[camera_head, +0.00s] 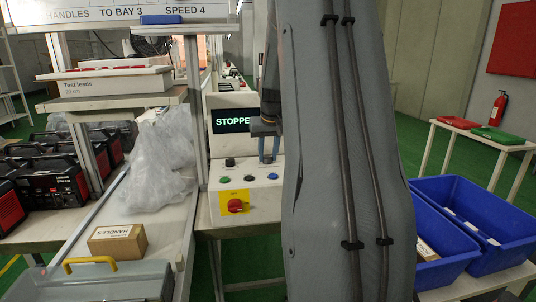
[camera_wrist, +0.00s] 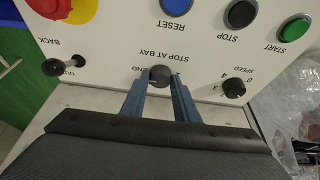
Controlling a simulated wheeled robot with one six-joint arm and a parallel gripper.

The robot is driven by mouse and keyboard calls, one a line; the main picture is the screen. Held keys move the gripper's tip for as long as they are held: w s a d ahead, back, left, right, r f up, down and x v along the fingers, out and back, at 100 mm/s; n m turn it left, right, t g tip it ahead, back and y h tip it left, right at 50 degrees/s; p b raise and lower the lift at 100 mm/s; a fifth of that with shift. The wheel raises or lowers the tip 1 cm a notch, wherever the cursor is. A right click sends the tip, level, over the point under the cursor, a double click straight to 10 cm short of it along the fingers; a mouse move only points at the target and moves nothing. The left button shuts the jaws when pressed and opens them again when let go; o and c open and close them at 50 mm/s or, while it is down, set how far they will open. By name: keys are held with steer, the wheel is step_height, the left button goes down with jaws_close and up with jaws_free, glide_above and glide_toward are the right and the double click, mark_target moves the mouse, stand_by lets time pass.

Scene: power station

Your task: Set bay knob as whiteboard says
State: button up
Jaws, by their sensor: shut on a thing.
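The whiteboard (camera_head: 130,14) at the top left reads "HANDLES TO BAY 3 SPEED 4", its left end cut off. The bay knob (camera_wrist: 160,75) is a dark round knob on the white control panel (camera_wrist: 110,50), labelled "STOP AT BAY", with "END" legible beside it. My gripper (camera_wrist: 160,84) is shut on this knob, one blue-grey finger on each side. The fingers hide most of the scale, and I cannot tell where the knob points. In the head view, my gripper (camera_head: 268,158) reaches down to the panel, and my arm covers its right side.
The speed knob (camera_wrist: 233,88) sits close to the fingers. A black-tipped lever (camera_wrist: 78,67), blue reset (camera_wrist: 176,5), black stop (camera_wrist: 241,14) and green start button (camera_wrist: 294,28) surround it. The screen (camera_head: 231,120) reads "STOPPE", then is covered. Blue bins (camera_head: 478,215) stand right.

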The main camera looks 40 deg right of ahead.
steer(key=shift+d+r+n+t+y+p, duration=0.15)
steer(key=shift+n+t+y+p, duration=0.15)
steer(key=shift+n+p, duration=0.7)
steer(key=shift+n+y, duration=0.4)
steer(key=shift+n, duration=0.5)
steer(key=n, duration=0.2)
steer(key=n+y, duration=0.1)
steer(key=n, duration=0.1)
steer(key=shift+d+y, duration=0.2)
steer(key=shift+y, duration=0.1)
steer(key=shift+n+y, duration=0.6)
steer(key=shift+n, duration=1.5)
steer(key=o, duration=1)
steer(key=shift+o, duration=0.2)
